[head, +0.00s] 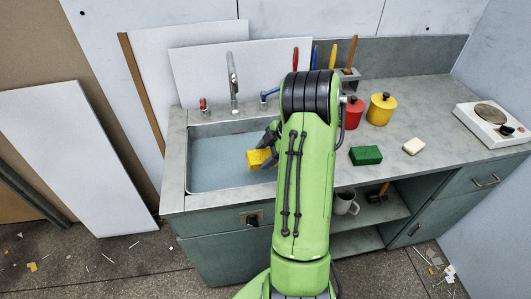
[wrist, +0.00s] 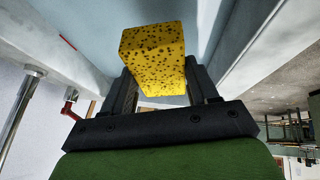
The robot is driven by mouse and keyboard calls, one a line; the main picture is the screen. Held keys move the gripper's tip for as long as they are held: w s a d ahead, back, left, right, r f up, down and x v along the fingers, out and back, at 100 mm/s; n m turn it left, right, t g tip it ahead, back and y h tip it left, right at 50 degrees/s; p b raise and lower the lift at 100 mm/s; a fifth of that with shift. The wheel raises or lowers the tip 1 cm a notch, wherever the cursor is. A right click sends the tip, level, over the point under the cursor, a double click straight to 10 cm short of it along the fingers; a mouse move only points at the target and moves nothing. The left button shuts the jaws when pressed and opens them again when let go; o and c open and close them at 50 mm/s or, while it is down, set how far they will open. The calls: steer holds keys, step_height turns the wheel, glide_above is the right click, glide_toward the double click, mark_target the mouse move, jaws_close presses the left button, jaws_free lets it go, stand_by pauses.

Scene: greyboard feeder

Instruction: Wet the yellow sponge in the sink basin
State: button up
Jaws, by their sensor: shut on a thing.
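The yellow sponge (head: 259,158) is held by my gripper (head: 270,143) over the right part of the sink basin (head: 212,177). In the wrist view the sponge (wrist: 153,58) sits between the two dark fingers of my gripper (wrist: 160,85), which are shut on it. The basin holds a flat blue-grey surface that looks like water. The sponge appears above that surface; I cannot tell whether it touches. My green arm hides part of the basin's right side and the counter behind it.
A tap (head: 233,80) and a red handle (head: 203,104) stand behind the basin. A mug (head: 345,202) stands on the shelf below.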

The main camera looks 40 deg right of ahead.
mark_target(254, 150)
step_height(254, 150, down, 7)
steer(key=w+b, duration=0.1)
steer(key=b, duration=0.4)
steer(key=shift+w+b, duration=0.35)
steer(key=shift+w, duration=0.05)
steer(key=shift+d, duration=0.1)
stand_by(0.6)
steer(key=shift+r+p, duration=3.5)
steer(key=shift+r, duration=1.85)
step_height(254, 150, up, 4)
steer(key=p, duration=0.2)
steer(key=shift+r+p, duration=0.1)
steer(key=shift+p, duration=0.3)
